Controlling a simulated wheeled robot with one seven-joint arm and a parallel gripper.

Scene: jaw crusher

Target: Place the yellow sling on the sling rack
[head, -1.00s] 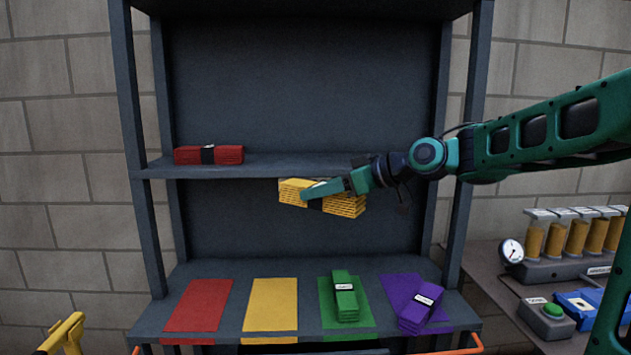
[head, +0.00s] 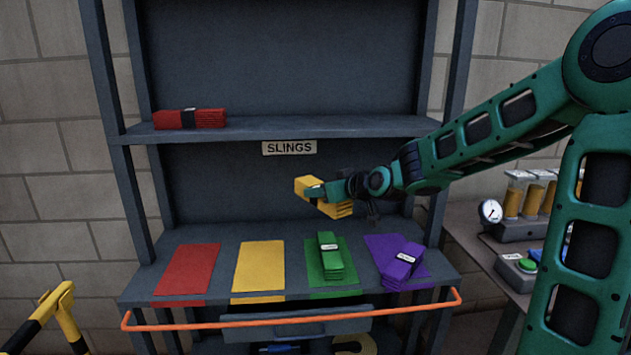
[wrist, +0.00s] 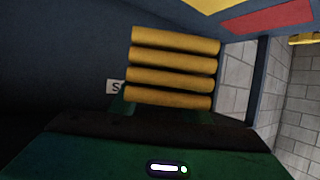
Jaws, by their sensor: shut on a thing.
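The yellow sling (head: 338,209) is a folded bundle with a dark band, held in the air in front of the rack's back panel, above the lower shelf. My gripper (head: 318,192) is shut on its middle. In the wrist view the sling (wrist: 172,68) shows as stacked yellow folds beyond my gripper (wrist: 165,112). The sling rack (head: 150,235) is a dark frame with a "SLINGS" label (head: 289,147). Its lower shelf carries a bare red patch (head: 188,268), a bare yellow patch (head: 260,267), a green patch (head: 313,270) and a purple patch (head: 382,248).
A green sling (head: 330,258) lies on the green patch. A purple sling (head: 402,266) lies askew on the purple patch. A red sling (head: 190,119) lies on the upper shelf (head: 270,127). An orange rail (head: 200,325) runs along the front. A side bench with a gauge (head: 491,211) stands right.

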